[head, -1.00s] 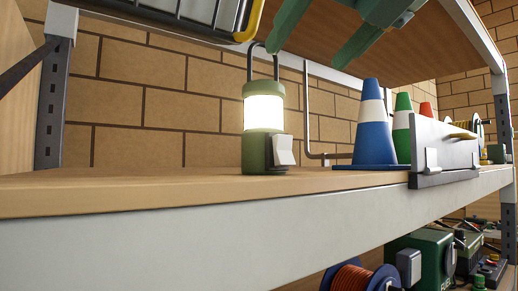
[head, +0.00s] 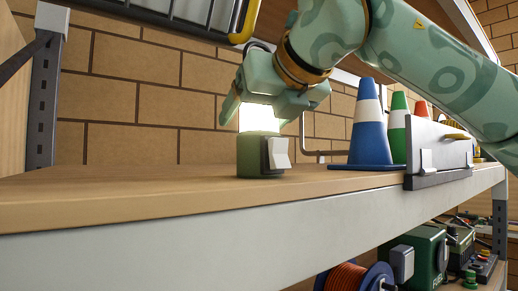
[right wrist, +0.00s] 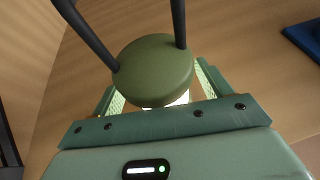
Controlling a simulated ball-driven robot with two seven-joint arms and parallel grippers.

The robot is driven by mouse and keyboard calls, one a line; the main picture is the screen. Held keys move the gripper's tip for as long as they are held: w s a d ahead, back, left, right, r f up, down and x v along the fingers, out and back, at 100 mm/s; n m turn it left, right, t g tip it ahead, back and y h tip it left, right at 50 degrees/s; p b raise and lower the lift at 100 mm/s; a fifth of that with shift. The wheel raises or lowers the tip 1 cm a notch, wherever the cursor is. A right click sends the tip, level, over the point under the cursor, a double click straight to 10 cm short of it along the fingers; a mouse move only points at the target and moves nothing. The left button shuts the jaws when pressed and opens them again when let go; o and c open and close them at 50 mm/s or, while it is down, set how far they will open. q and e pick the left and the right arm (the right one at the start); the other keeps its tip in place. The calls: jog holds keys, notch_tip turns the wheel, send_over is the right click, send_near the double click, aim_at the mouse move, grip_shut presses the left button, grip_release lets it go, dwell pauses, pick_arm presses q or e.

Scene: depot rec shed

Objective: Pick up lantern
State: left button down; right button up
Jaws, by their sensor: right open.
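The lantern (head: 258,155) stands upright on the wooden shelf in the head view, with a green base, a glowing white middle and a grey switch box on its front. My right gripper (head: 258,112) comes down over its upper part and hides the cap and most of the handle. In the right wrist view the lantern's round green cap (right wrist: 153,68) and dark handle show between the fingers of the right gripper (right wrist: 158,92). The fingers are open on either side of the lantern; whether either touches it cannot be told. My left gripper is not in view.
A blue cone (head: 369,130), a green cone (head: 398,125) and a grey metal holder (head: 438,150) stand to the right on the shelf. A wire basket (head: 200,15) is above. The shelf left of the lantern is clear. A cable reel (head: 352,277) sits below.

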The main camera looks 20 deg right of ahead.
jog(key=shift+s, duration=0.15)
jog(key=c, duration=0.5)
grip_shut()
jog(key=shift+r, duration=0.1)
